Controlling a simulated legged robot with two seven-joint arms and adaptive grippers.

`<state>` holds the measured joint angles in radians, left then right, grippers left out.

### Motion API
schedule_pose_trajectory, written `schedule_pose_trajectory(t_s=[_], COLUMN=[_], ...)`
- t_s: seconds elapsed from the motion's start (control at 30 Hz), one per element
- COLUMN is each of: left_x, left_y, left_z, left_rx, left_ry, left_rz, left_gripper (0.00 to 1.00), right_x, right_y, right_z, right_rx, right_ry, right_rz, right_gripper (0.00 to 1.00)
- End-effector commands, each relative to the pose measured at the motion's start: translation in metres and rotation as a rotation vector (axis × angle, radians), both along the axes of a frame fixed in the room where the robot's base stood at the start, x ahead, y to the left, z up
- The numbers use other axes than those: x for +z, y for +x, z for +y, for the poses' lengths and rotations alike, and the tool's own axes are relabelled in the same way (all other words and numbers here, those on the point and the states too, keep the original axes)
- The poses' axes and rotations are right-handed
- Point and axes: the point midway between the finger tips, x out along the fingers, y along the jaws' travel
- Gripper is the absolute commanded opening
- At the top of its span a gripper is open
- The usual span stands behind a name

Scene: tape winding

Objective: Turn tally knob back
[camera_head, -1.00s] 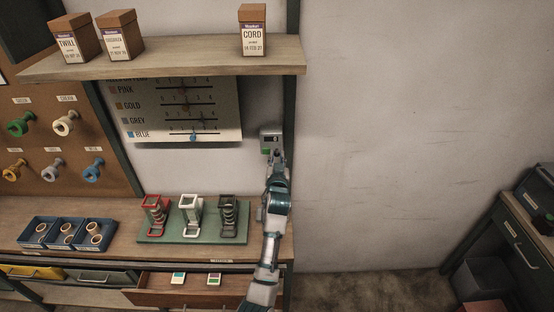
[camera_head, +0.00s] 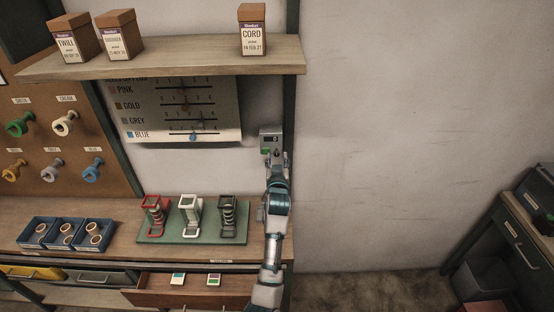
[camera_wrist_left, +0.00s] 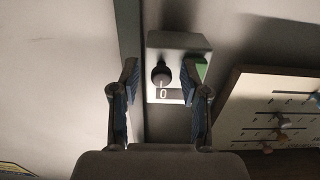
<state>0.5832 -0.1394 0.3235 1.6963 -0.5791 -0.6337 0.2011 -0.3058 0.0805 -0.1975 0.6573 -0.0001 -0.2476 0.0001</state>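The tally box (camera_head: 270,131) is a small grey unit on the wall, beside the dark green post. In the left wrist view the box (camera_wrist_left: 178,43) shows a round black knob (camera_wrist_left: 161,76), a small window (camera_wrist_left: 165,94) that seems to read 0, and a green part (camera_wrist_left: 201,69). My left gripper (camera_head: 274,158) is just below the box in the head view. In the left wrist view my left gripper (camera_wrist_left: 160,76) is open, one finger on each side of the knob, with visible gaps. My right gripper is not in view.
A chart with sliders (camera_head: 185,110) hangs left of the box, and a shelf (camera_head: 170,58) with cartons is above. Below are the workbench (camera_head: 120,205), a green spool stand (camera_head: 190,238) and an open drawer (camera_head: 195,297). The wall to the right is bare.

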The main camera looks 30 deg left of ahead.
Motion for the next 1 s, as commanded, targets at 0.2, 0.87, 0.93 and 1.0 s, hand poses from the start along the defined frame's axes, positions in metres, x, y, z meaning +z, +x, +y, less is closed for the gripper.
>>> schedule_pose_trajectory(t_s=[0.2,0.87,0.93,1.0], left_x=[0.004,0.001,0.001,0.001], left_y=[-0.001,-0.09,-0.096,-0.099], left_z=[0.001,-0.056,-0.06,-0.062], left_rx=[0.001,-0.001,0.0,0.001], left_ry=[0.004,0.001,0.002,0.002], left_rz=[-0.006,-0.002,-0.003,-0.003], left_gripper=[0.48,0.48,0.48,0.48], right_x=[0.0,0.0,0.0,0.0], right_y=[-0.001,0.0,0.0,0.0], right_z=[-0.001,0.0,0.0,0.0], right_rx=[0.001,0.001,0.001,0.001], right_ry=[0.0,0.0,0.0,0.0], right_rz=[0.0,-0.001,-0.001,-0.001], right_gripper=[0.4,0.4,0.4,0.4])
